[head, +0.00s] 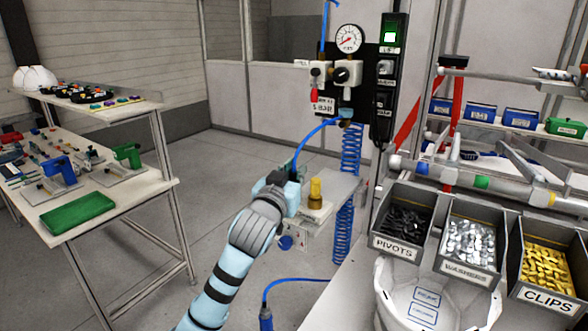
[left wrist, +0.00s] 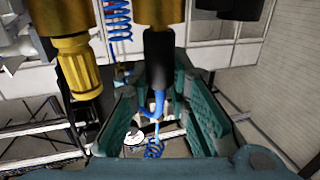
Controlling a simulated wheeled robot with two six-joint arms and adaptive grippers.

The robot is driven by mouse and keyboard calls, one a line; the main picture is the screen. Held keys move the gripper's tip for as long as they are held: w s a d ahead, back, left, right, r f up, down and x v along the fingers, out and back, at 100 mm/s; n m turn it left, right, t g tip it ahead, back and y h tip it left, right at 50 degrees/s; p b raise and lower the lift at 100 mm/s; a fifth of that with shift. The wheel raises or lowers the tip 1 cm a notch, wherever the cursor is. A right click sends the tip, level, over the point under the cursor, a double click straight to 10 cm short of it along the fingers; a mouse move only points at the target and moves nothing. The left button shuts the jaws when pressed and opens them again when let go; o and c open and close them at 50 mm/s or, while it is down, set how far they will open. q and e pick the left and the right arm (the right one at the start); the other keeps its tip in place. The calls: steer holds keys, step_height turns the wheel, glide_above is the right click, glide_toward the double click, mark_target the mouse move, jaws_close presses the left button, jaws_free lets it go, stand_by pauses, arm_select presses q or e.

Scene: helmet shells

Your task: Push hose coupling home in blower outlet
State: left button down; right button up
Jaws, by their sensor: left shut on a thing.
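My left gripper (head: 291,186) is beside a small bench, left of an upright yellow fitting (head: 315,193). In the left wrist view the teal fingers (left wrist: 160,100) are on either side of a black coupling (left wrist: 158,60) with a blue hose (left wrist: 158,105) at its lower end. The gripper is shut on this coupling. A brass cylinder (left wrist: 158,10) is in line above the black body; I cannot tell whether it is part of the coupling or the outlet. A ribbed yellow fitting (left wrist: 80,65) is to its left. Which part is the blower outlet is unclear. My right gripper is not in view.
A pressure gauge panel (head: 349,62) stands behind, with a coiled blue hose (head: 350,165) hanging below it. Bins of pivots (head: 398,246), washers (head: 466,268) and clips (head: 545,294) are at the right. A worktable (head: 120,215) is at the left, with open floor between.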

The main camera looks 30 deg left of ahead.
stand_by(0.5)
arm_select(q)
steer(key=c, duration=1.4)
jaws_free()
steer(key=shift+c, duration=0.2)
steer(key=shift+s, duration=0.1)
steer(key=v, duration=0.7)
